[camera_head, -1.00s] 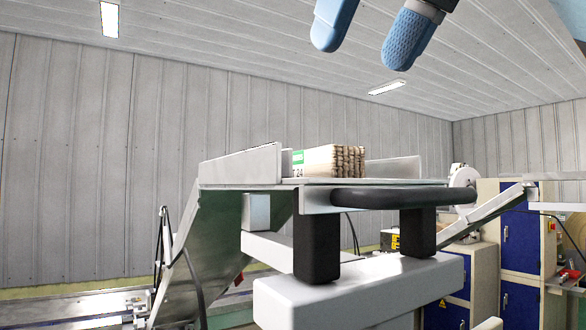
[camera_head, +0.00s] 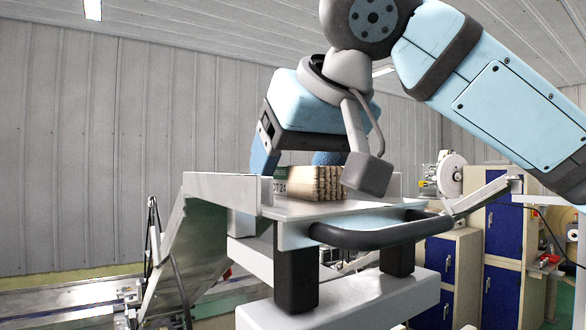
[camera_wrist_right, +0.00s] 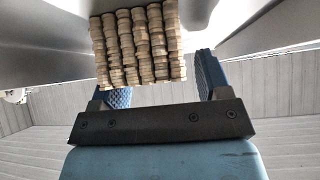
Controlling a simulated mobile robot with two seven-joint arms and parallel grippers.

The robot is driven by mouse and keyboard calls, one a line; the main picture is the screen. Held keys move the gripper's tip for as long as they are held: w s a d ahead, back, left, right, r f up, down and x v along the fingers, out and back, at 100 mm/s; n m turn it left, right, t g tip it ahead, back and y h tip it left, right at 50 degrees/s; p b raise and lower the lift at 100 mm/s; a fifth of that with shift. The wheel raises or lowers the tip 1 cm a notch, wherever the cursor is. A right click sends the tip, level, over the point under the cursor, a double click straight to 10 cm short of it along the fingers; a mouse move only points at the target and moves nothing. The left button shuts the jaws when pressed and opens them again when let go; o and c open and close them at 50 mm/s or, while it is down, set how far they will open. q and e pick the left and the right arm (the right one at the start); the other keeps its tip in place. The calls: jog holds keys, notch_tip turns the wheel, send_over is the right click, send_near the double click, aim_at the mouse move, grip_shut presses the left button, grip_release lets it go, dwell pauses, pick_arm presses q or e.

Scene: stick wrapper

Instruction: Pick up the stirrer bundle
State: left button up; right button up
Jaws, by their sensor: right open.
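The stirrer bundle (camera_head: 308,184) is a block of pale wooden sticks in a printed wrapper. It lies on the metal tray of the machine (camera_head: 350,207). My right gripper (camera_head: 292,162) is open and has come down over the bundle, with one blue finger at its left and the other partly hidden behind it. In the right wrist view the stick ends of the bundle (camera_wrist_right: 138,45) show ahead of the open blue fingers (camera_wrist_right: 160,80), between their lines. I cannot tell whether a finger touches it. My left gripper is not in view.
Low metal walls (camera_head: 222,190) flank the tray. A black curved bar (camera_head: 370,235) runs along its front edge. A sloped metal chute (camera_head: 190,250) goes down at the left. Cabinets with blue doors (camera_head: 505,230) stand at the right.

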jog(key=c, duration=1)
jog(key=shift+c, duration=0.2)
